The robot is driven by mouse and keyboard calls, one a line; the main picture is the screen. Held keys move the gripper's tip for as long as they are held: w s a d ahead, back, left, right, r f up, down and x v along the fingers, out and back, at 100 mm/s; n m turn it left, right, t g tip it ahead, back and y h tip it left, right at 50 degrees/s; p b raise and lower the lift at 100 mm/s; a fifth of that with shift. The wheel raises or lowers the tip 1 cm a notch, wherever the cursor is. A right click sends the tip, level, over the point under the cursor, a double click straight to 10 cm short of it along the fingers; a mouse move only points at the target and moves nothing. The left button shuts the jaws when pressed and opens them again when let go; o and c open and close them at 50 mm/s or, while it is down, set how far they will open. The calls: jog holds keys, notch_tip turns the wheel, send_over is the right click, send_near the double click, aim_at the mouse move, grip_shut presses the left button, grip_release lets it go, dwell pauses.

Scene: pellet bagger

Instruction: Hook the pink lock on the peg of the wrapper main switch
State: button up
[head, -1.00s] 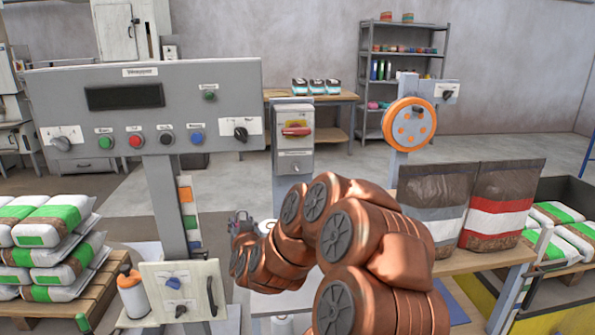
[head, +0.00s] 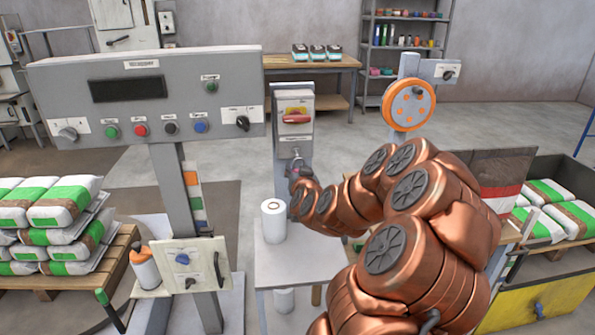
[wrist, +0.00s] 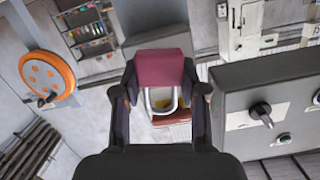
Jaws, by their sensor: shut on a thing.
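The wrapper main switch appears to be the grey box with a red handle (head: 296,118) on a yellow plate, on a post. A small fitting (head: 296,153) shows on the panel below it; I cannot tell if it is the peg. My gripper (head: 297,172) is in front of that lower panel, mostly hidden by my arm. In the wrist view my gripper (wrist: 166,92) is shut on the pink lock (wrist: 163,66), which is between the fingers.
A large grey control panel (head: 232,80) with knobs and buttons stands left of the switch post. An orange disc (head: 408,105) on a stand is to the right. A white roll (head: 273,220) stands on a pale table (head: 285,258) below.

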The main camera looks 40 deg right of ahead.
jog(key=shift+r+p+x, duration=0.15)
jog(key=shift+p+x, duration=0.65)
jog(key=shift+x, duration=0.95)
jog(key=shift+r+p+x, duration=0.1)
jog(key=shift+p+x, duration=0.7)
jog(key=shift+x, duration=0.95)
jog(key=shift+w+d+f+b, duration=0.35)
jog(key=shift+w+f+b, duration=0.05)
jog(key=shift+b, duration=0.25)
jog(key=shift+f+b, duration=0.1)
jog(key=shift+b, duration=0.25)
jog(key=o, duration=1.2)
jog(key=shift+w, duration=0.15)
send_near(293, 158)
jog(key=shift+f, duration=0.3)
